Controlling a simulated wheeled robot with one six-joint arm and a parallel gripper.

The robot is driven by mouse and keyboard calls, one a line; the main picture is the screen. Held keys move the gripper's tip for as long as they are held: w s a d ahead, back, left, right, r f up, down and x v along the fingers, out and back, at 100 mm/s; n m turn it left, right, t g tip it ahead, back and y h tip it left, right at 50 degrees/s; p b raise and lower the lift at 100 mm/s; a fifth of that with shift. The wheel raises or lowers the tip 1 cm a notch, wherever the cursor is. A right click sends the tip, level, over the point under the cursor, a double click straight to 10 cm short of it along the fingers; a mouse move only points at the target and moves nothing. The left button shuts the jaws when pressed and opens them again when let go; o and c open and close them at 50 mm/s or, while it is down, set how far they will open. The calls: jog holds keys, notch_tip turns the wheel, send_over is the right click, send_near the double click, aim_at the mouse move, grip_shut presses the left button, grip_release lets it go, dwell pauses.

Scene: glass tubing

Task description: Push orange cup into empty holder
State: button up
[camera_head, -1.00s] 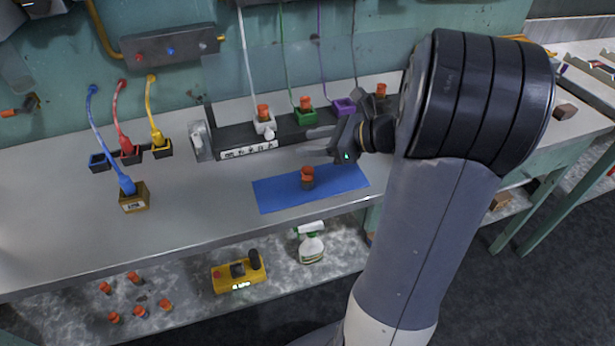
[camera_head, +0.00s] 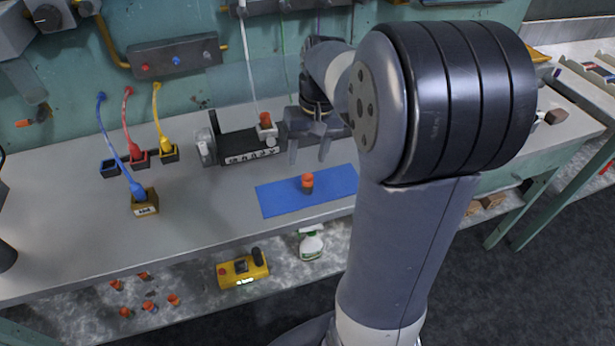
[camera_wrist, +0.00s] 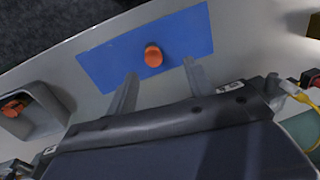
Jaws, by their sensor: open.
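An orange cup (camera_head: 307,180) with a dark lower part stands upright on a blue mat (camera_head: 337,187) near the bench's front edge. In the wrist view the orange cup (camera_wrist: 153,55) is seen from above on the blue mat (camera_wrist: 105,65). My gripper (camera_head: 309,158) is open and empty, pointing down just behind the cup. In the wrist view its fingertips (camera_wrist: 160,71) lie on either side of the cup's line, apart from it. A black rack (camera_head: 236,143) stands behind, with a white holder (camera_head: 268,132) bearing an orange-topped cup. My arm hides the other holders.
Black sockets with blue, red and yellow (camera_head: 168,151) cables stand at the left. A brown box (camera_head: 145,208) with a blue plug is in front of them. A yellow control box (camera_head: 243,270), a spray bottle (camera_head: 311,245) and several orange-topped cups are on the lower shelf.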

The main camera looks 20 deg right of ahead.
aim_at(308, 177)
jog(key=n, duration=0.1)
jog(key=d+r+n+h, duration=0.1)
jog(key=shift+w+r+n+h, duration=0.15)
jog(key=shift+w+n+h, duration=0.15)
jog(key=shift+n, duration=0.1)
notch_tip(308, 177, down, 5)
jog(key=shift+a+f, duration=0.1)
jog(key=f, duration=0.5)
jog(key=shift+a, duration=0.35)
jog(key=c, duration=1)
